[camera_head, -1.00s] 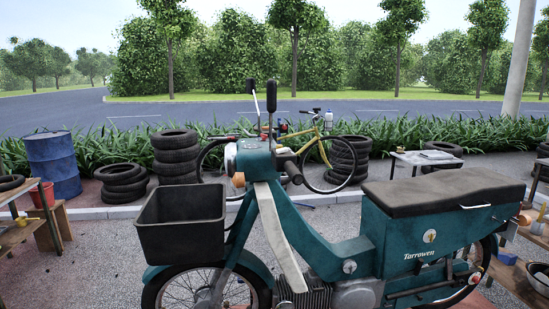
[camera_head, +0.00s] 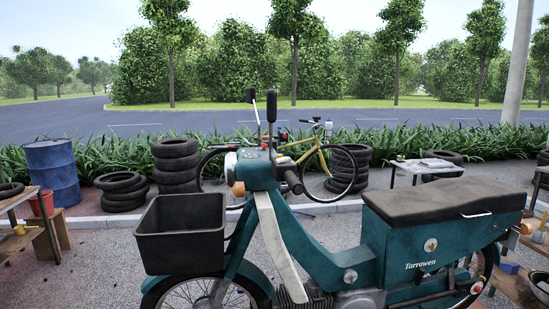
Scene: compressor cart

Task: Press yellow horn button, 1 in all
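A teal moped (camera_head: 340,258) stands side-on in the foreground of the head view, its front to the left. Its handlebar area (camera_head: 258,172) has dark mirrors, a black grip (camera_head: 292,182) and an orange round part (camera_head: 238,188) that looks like a turn signal. I cannot make out a yellow horn button on it; the controls are too small or face away. Neither of my grippers is in view.
A black box (camera_head: 181,235) sits over the moped's front wheel. Behind are stacked tires (camera_head: 176,166), a blue barrel (camera_head: 52,172), a yellow bicycle (camera_head: 318,148) and a small table (camera_head: 427,166). Workbenches stand at the left (camera_head: 18,240) and right (camera_head: 515,285) edges.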

